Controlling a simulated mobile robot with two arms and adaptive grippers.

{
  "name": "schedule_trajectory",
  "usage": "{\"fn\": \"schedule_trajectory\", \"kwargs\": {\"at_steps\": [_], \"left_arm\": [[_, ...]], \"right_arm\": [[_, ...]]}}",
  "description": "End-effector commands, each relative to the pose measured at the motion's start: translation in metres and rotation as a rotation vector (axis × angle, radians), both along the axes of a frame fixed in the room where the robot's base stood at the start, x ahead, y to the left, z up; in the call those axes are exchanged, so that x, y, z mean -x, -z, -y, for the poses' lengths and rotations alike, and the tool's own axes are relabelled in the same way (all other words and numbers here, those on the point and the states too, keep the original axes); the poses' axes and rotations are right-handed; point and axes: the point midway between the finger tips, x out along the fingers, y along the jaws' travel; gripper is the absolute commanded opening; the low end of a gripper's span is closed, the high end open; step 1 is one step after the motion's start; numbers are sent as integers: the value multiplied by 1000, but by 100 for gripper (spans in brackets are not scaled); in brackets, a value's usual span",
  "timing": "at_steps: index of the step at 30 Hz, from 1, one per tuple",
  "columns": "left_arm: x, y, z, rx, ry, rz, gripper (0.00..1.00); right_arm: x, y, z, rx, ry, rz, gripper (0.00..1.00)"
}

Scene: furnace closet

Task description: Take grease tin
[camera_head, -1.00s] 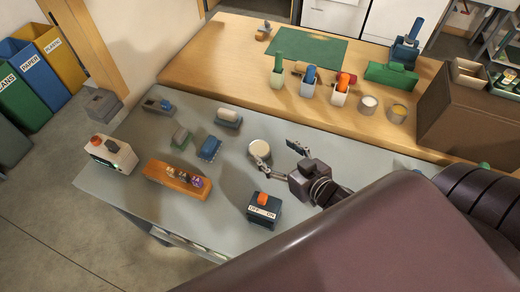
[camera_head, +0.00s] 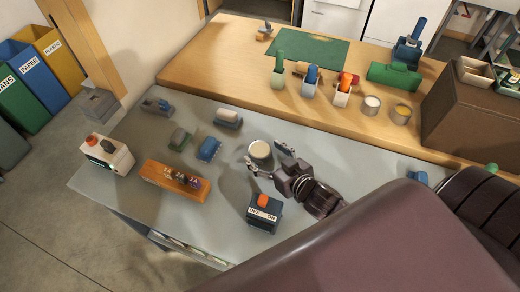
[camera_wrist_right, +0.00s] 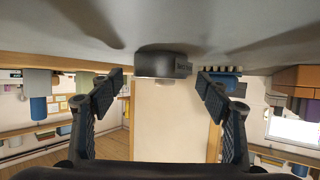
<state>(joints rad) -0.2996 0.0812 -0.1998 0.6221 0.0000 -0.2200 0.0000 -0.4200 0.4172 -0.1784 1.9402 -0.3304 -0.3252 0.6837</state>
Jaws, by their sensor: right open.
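A round tin with a pale top (camera_head: 260,149), which I take as the grease tin, stands on the grey worktop. My right gripper (camera_head: 268,158) is open, with its fingertips close to the tin on either side of its near edge. In the right wrist view, which looks upside down, the tin's dark side (camera_wrist_right: 163,64) shows between and beyond the two open fingers. I cannot tell whether a finger touches it. My left gripper is not in view.
A dark switch box with an orange knob (camera_head: 264,212) stands just in front of my right gripper. A wooden block (camera_head: 174,184) with small items and a blue-topped block (camera_head: 209,149) lie left. Two more tins, one white (camera_head: 371,104) and one yellow-topped (camera_head: 401,114), stand on the wooden bench.

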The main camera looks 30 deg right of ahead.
Motion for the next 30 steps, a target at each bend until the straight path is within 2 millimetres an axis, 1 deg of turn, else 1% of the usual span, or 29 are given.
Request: {"fn": "schedule_trajectory", "kwargs": {"at_steps": [1,4,13,28,30], "left_arm": [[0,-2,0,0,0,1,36],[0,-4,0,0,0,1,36],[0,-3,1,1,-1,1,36],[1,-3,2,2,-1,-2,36],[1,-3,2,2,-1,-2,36]], "right_arm": [[-7,1,0,0,1,1,70],[-14,5,-1,0,1,1,70],[-17,7,-2,0,-1,0,69],[-16,7,-2,0,0,0,14],[-17,6,-2,-1,-1,3,13]]}}
